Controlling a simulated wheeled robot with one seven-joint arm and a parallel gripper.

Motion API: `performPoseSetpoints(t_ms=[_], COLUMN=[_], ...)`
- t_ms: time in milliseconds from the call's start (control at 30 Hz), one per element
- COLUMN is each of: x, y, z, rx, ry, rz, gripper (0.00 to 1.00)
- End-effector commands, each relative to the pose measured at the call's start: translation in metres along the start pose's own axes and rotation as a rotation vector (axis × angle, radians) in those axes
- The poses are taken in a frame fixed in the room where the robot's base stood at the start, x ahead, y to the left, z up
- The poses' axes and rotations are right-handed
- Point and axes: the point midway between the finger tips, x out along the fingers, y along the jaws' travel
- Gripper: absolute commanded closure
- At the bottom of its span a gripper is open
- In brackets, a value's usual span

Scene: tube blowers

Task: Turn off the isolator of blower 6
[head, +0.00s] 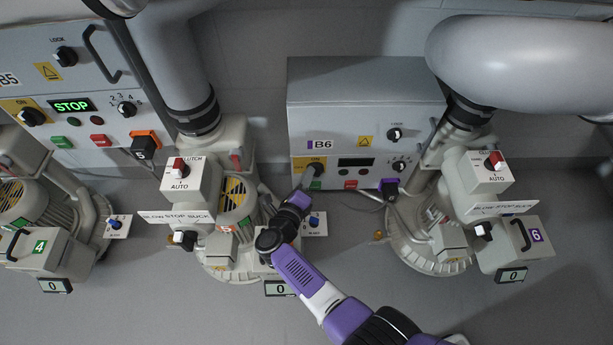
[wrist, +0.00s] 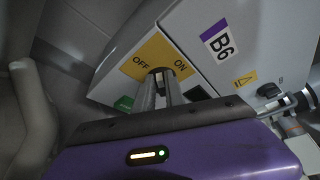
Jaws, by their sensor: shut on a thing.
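The B6 cabinet (head: 365,115) stands right of centre in the head view; its B6 label (wrist: 219,40) shows in the wrist view. Its isolator has a yellow plate (wrist: 157,50) marked OFF on the left and ON on the right. The plate (head: 309,162) also shows low on the cabinet's left front in the head view. My gripper (wrist: 160,80) reaches up to this plate, its two fingers close together around the isolator knob. The fingers mostly hide the knob, so its angle is unclear. The B6 display (head: 356,162) looks dark.
The B5 cabinet (head: 75,85) at left has a lit green STOP display (head: 72,105). A blower with a clutch box (head: 190,185) stands left of my arm. Blower 6 (head: 430,235) stands at right, under a thick grey pipe (head: 520,60). Floor between them is mostly clear.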

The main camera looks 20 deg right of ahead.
Motion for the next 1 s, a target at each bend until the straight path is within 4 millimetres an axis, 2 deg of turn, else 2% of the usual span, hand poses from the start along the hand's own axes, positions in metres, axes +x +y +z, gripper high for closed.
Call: performPoseSetpoints(t_ms=[67, 100, 167, 200, 467, 633, 767, 1000], x=[0.0, 0.0, 0.0, 0.0, 0.0, -0.002, -0.006, -0.016], y=[0.001, 0.001, 0.001, 0.001, 0.0, -0.009, -0.028, -0.071], z=[-0.001, -0.001, -0.001, -0.001, 0.0, 0.005, 0.015, 0.037], rx=[0.0, 0.0, 0.0, 0.0, 0.001, 0.002, 0.002, 0.003], ry=[0.001, 0.001, 0.001, 0.001, 0.0, -0.001, -0.002, -0.002], rz=[0.002, 0.002, 0.002, 0.002, 0.001, 0.0, -0.001, 0.0], gripper=[1.0, 0.78, 0.66, 0.64, 0.64, 0.64, 0.64, 0.64])
